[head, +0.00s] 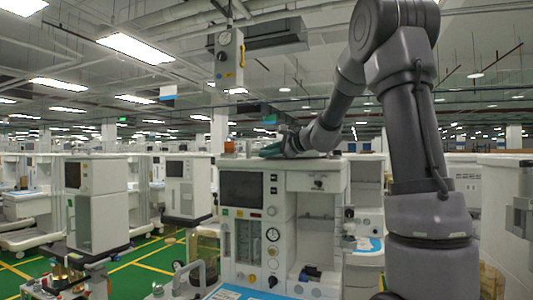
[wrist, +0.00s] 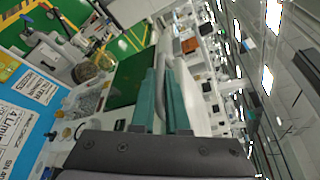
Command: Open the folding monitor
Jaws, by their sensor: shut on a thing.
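The nearest anaesthesia cart (head: 280,230) stands at centre in the head view. Its monitor has a dark screen (head: 243,188) facing forward on the upper left front; I cannot tell how far it is folded. My gripper (head: 272,151) reaches in from the right at the cart's top, just above the screen. In the wrist view my gripper's teal fingers (wrist: 163,98) are closed around a thin grey edge or bar (wrist: 167,65), which I take to be part of the monitor. A dark green panel (wrist: 128,78), likely the screen, lies left of the fingers. The held spot is partly hidden.
Gauges and knobs (head: 272,240) are on the cart's front, with a blue-labelled work surface (wrist: 32,110) below. An orange item (head: 229,147) stands at its top left. Other carts (head: 97,205) stand to the left. A column (head: 229,60) hangs above.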

